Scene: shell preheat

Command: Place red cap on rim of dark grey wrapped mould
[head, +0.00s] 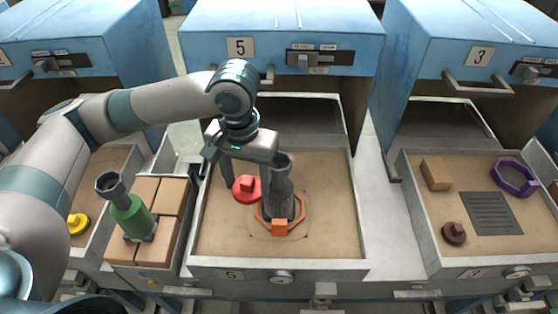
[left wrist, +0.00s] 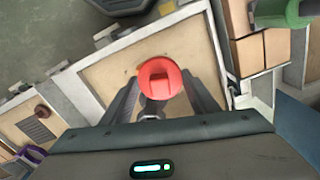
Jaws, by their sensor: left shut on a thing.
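The red cap (head: 246,189) is held in my left gripper (head: 246,178), which points down from above in drawer 5. It also shows in the left wrist view (left wrist: 160,82), between the two fingers (left wrist: 162,90). The dark grey wrapped mould (head: 281,193) stands upright in drawer 5, with an orange ring (head: 279,228) around its base. The cap is just left of the mould in the head view, off its rim. The gripper partly hides the mould's top. In the left wrist view a dark piece shows below the cap. My right gripper is not in view.
A green wrapped mould (head: 131,217) with a dark funnel-like top stands on tan blocks at left. A yellow cap (head: 77,223) lies in the far left drawer. Drawer 3 holds a tan block (head: 436,174), brown cap (head: 453,233), grille (head: 491,212) and purple ring (head: 514,178). Drawer 5's floor (head: 330,200) is mostly clear.

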